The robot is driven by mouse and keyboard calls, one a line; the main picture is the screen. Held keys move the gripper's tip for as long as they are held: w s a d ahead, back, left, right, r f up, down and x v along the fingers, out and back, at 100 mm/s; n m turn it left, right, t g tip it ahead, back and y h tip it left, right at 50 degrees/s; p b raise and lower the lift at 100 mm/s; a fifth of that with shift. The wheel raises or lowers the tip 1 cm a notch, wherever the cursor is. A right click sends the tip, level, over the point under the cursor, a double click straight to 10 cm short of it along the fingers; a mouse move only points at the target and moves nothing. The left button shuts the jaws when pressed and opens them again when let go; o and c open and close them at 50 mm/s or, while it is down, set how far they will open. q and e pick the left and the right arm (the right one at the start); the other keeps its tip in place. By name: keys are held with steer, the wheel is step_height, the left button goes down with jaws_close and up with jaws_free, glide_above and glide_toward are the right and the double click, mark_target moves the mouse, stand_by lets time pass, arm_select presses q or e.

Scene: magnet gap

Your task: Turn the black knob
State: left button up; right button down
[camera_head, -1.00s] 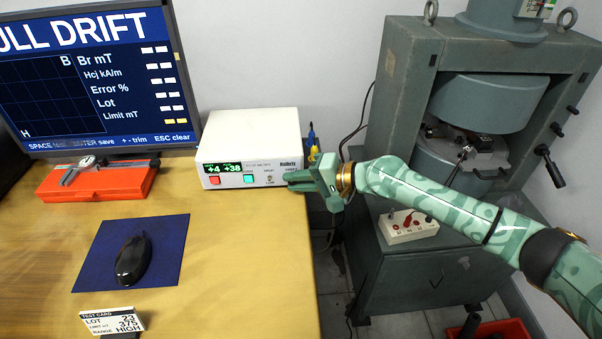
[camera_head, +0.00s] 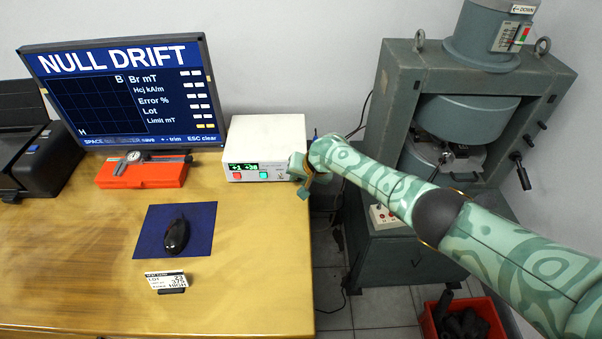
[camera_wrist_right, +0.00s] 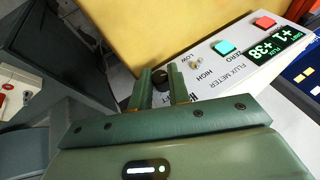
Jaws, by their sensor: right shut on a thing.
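The white flux meter (camera_head: 265,135) stands at the desk's back right edge, with a lit green display (camera_head: 244,167), a red button and a teal button on its front. The display reads about +1 and +38. The black knob (camera_wrist_right: 160,76) shows in the right wrist view between the two fingers of my right gripper (camera_wrist_right: 162,84), which is shut on it. In the head view my right gripper (camera_head: 297,168) is at the right end of the meter's front and hides the knob. My left gripper is not in view.
A monitor (camera_head: 130,92) reading NULL DRIFT stands at the back left. A red case (camera_head: 145,177) with a caliper, a mouse (camera_head: 176,235) on a blue mat and a test card (camera_head: 166,280) lie on the desk. A grey press (camera_head: 385,100) stands to the right.

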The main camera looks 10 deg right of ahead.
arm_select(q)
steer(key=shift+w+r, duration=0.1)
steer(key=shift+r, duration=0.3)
arm_select(e)
steer(key=shift+s+f+h, duration=0.1)
steer(key=shift+f+h, duration=0.1)
steer(key=shift+h, duration=0.1)
steer(key=c, duration=1.3)
jaws_free()
steer(key=shift+r, duration=0.15)
steer(key=shift+r+p, duration=0.2)
steer(key=shift+p, duration=0.25)
arm_select(q)
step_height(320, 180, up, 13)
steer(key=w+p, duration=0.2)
steer(key=p, duration=1)
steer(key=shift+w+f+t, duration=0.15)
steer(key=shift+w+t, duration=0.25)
arm_select(e)
steer(key=v, duration=1.5)
steer(key=shift+d+r, duration=0.1)
steer(key=shift+r, duration=0.25)
